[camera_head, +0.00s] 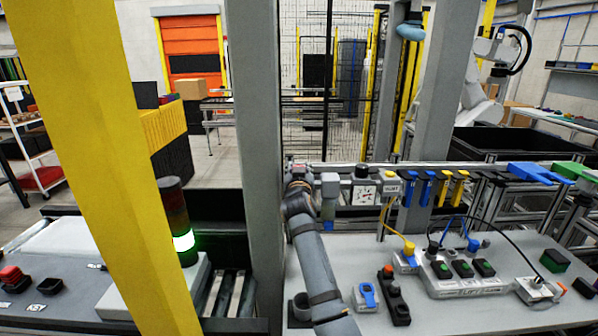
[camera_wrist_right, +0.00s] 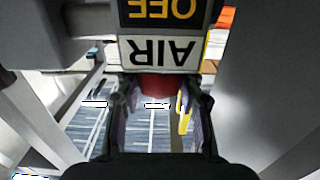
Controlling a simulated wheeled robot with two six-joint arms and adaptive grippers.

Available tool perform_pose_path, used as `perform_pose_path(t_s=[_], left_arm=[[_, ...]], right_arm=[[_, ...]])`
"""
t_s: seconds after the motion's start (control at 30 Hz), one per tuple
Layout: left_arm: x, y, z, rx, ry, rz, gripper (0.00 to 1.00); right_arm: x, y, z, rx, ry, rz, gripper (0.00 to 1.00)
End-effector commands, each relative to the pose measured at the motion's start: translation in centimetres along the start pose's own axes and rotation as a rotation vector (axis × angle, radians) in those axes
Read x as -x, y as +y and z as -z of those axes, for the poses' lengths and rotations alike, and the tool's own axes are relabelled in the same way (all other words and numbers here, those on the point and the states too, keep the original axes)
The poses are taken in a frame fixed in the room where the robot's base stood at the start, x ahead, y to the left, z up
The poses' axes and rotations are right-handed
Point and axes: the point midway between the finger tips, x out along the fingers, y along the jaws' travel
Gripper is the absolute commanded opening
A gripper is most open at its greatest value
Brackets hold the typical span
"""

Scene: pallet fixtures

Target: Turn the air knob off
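The red air knob (camera_wrist_right: 158,86) shows in the right wrist view just beyond a white AIR label (camera_wrist_right: 160,52), which appears upside down. A black OFF sign (camera_wrist_right: 165,12) adjoins the label. My right gripper (camera_wrist_right: 161,100) is open, its fingers on either side of the knob with a visible gap at each side. Part of the knob is hidden by the label. In the head view, my right gripper (camera_head: 298,176) is at the left end of the air line, beside the grey post, small and partly hidden by its own arm. My left gripper is not in view.
A pressure gauge (camera_head: 364,194) and a HURT-like label sit right of my gripper. The grey post (camera_head: 256,130) stands close on its left.

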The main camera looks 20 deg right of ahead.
Motion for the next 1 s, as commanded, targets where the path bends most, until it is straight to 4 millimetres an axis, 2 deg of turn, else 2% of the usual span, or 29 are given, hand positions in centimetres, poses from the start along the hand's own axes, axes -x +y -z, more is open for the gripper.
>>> perform_pose_path(t_s=[0.03,0.17,0.47,0.57,0.8,1.0], left_arm=[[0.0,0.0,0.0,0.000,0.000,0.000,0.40],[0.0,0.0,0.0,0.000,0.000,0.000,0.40],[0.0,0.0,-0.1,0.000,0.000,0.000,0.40],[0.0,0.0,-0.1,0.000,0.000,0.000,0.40],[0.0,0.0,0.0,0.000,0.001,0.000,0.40],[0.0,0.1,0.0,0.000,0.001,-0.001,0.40]], right_arm=[[0.0,0.0,-0.2,0.001,-0.003,0.000,0.44],[0.0,0.0,-0.1,0.001,-0.002,0.000,0.61],[0.0,0.0,0.1,0.001,0.001,0.000,0.61],[0.0,0.0,1.3,0.000,0.004,0.000,0.61],[0.0,0.0,6.6,0.000,0.004,0.000,0.61],[0.0,0.0,9.4,0.001,0.000,0.000,0.61]])
